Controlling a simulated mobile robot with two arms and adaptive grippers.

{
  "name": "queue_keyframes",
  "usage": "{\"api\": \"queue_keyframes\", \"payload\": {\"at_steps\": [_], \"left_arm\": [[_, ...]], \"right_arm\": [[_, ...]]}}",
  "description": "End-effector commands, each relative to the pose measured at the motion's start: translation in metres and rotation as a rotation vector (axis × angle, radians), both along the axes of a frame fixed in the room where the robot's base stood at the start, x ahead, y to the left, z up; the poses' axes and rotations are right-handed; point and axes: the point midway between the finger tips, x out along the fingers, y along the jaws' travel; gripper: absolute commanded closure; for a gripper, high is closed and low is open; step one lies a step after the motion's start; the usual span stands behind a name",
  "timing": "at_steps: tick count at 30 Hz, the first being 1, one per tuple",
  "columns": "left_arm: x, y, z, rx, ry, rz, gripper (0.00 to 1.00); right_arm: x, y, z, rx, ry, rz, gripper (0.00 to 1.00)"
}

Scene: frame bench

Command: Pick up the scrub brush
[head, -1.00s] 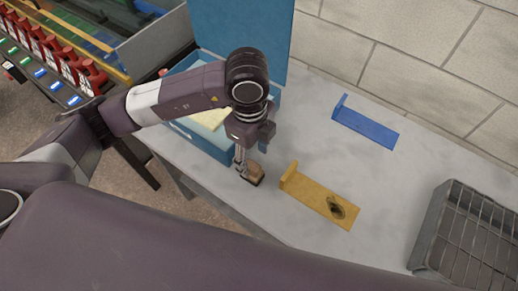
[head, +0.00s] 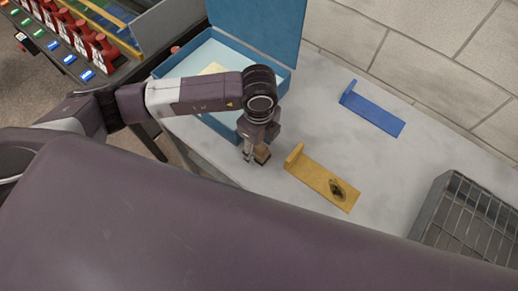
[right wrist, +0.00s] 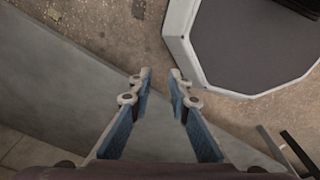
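An open blue box (head: 289,78) with a pale yellow item inside stands behind my left arm. A yellow bracket (head: 315,178) with a dark patch, a blue bracket (head: 372,112) and a wire basket (head: 467,218) are on the bench. Bare bench lies between the brackets.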

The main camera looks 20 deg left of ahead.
Motion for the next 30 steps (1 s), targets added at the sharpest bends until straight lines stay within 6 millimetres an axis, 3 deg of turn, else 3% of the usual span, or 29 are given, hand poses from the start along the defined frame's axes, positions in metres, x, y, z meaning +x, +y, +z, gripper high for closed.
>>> {"api": "queue_keyframes", "payload": {"at_steps": [2,12,23,30], "left_arm": [[0.000,0.000,0.000,0.000,0.000,0.000,0.59],[0.000,0.000,0.001,-0.001,0.000,0.000,0.96],[0.001,-0.001,0.005,-0.002,0.000,0.000,0.97],[0.002,-0.001,0.036,-0.003,-0.005,-0.001,0.97]], "right_arm": [[-0.003,0.000,-0.001,0.000,0.005,0.000,0.83],[-0.022,-0.001,-0.002,-0.002,0.033,0.001,0.83],[-0.020,0.002,-0.003,0.001,0.030,0.000,0.83],[-0.016,0.003,-0.010,0.002,0.025,-0.001,0.83]]}}
